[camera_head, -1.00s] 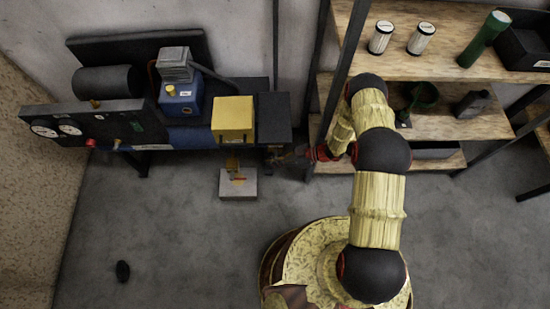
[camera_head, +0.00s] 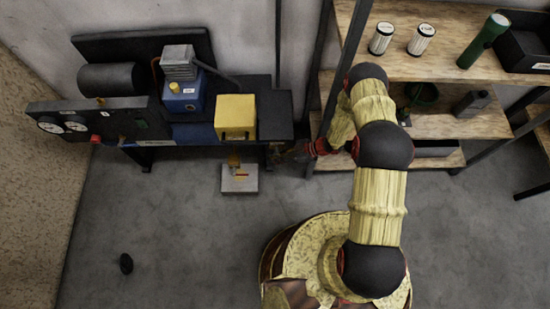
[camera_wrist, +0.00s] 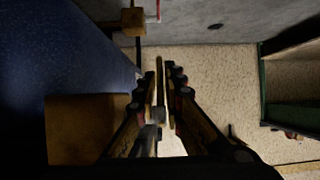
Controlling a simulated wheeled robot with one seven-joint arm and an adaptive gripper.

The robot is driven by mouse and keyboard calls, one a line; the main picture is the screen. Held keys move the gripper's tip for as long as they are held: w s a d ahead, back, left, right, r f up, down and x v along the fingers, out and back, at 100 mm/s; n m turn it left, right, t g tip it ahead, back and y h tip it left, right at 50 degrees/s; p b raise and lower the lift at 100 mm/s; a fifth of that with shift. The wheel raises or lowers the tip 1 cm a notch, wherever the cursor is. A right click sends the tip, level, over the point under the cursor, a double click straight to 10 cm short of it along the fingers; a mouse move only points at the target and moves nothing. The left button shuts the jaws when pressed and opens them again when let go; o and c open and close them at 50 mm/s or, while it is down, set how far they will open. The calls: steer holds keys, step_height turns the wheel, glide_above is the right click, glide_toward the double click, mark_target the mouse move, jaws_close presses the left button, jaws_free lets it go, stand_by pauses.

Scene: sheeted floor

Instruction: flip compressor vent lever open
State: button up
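The compressor, with a dark tank (camera_head: 110,78) and a blue body (camera_head: 184,94), sits on the bench at the left. Below the bench front stands a small brass block (camera_head: 234,162) with a red lever (camera_head: 241,175) over a grey plate (camera_head: 240,182). I cannot tell whether this is the vent lever. In the wrist view the brass block (camera_wrist: 132,21) and red lever (camera_wrist: 158,11) are at the top, beyond my fingertips. My gripper (camera_head: 288,154) is dark and blurred to their right, apart from them. In the wrist view its fingers (camera_wrist: 160,80) converge and look shut, with nothing clearly held.
A yellow box (camera_head: 236,114) sits on the bench's right part. A gauge panel (camera_head: 95,118) is at its left. A wooden shelf (camera_head: 440,50) with canisters and a green torch (camera_head: 482,41) stands right of my gripper. A small dark object (camera_head: 126,263) lies on otherwise clear floor.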

steer(key=o, duration=0.3)
steer(key=v, duration=1.2)
